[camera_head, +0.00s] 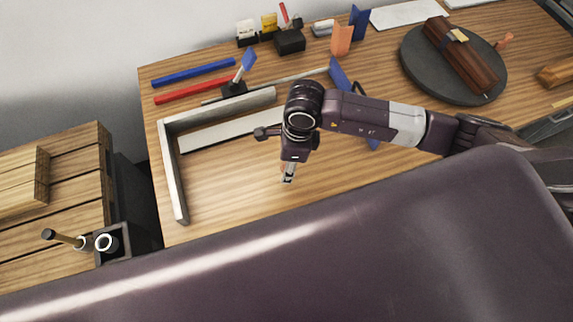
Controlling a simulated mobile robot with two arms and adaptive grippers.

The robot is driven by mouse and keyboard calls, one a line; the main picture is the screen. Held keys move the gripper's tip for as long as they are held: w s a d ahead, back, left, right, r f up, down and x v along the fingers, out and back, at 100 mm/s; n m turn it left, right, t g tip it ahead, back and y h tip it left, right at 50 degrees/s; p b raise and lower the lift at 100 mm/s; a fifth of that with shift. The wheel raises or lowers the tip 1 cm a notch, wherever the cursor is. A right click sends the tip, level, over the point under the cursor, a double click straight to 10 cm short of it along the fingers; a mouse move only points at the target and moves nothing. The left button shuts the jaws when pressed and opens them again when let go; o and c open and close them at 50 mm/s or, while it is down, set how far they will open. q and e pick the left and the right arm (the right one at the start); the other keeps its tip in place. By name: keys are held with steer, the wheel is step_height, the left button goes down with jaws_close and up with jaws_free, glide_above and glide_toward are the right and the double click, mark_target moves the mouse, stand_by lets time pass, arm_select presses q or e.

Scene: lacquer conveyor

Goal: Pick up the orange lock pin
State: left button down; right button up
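My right gripper (288,176) comes in on the arm from the right and points down over the wooden table (235,190). Its fingers are small and seen nearly edge-on, so I cannot tell whether they are open or shut. A faint orange sliver shows beside the fingers, too small to identify. A small orange piece (504,41) stands at the right edge of the dark round turntable (413,73); it may be the orange lock pin, but I cannot be sure. My gripper is far to the left of it. My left gripper is not in view.
A pale L-shaped frame (172,180) borders the table's left part. Red (190,92) and blue (193,72) bars lie behind it. Orange (341,39) and blue (359,22) upright pieces stand at the back. Wooden crates (60,185) stand left.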

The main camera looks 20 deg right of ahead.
steer(key=shift+a+f, duration=0.15)
steer(key=shift+f, duration=0.55)
jaws_close()
steer(key=shift+w, duration=0.1)
steer(key=shift+r, duration=0.15)
